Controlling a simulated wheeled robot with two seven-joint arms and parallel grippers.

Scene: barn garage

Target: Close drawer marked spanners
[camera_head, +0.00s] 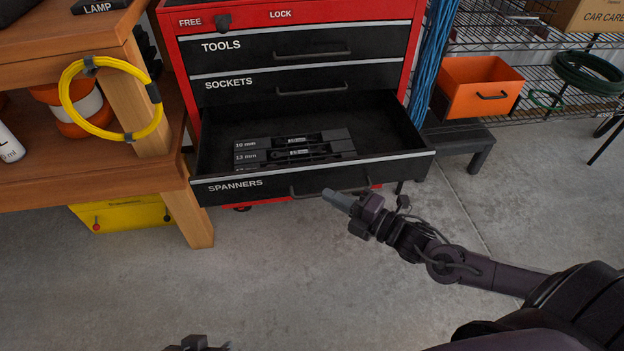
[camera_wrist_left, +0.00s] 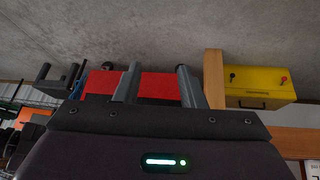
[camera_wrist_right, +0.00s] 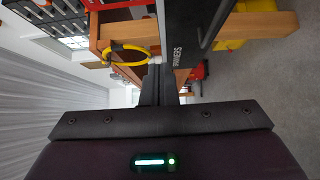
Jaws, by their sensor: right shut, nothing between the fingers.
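The spanners drawer (camera_head: 260,192), black with a white SPANNERS label, stands pulled out from the red tool cabinet (camera_head: 410,75). Spanners in a dark holder (camera_head: 295,147) lie inside. A bar handle runs along its front. My right gripper (camera_head: 332,196) is shut and empty, its tips just in front of the drawer front by the handle; I cannot tell if they touch. The right wrist view shows the drawer front (camera_wrist_right: 177,40) close ahead of the fingers (camera_wrist_right: 158,75). My left gripper (camera_wrist_left: 158,85) is open and empty, low at the bottom edge of the head view.
The tools drawer (camera_head: 250,46) and sockets drawer (camera_head: 260,85) above are shut. A wooden bench (camera_head: 90,180) with a yellow hose coil (camera_head: 68,95) stands left. A yellow box (camera_head: 120,213) sits beneath it. An orange bin (camera_head: 470,75) stands right. The floor in front is clear.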

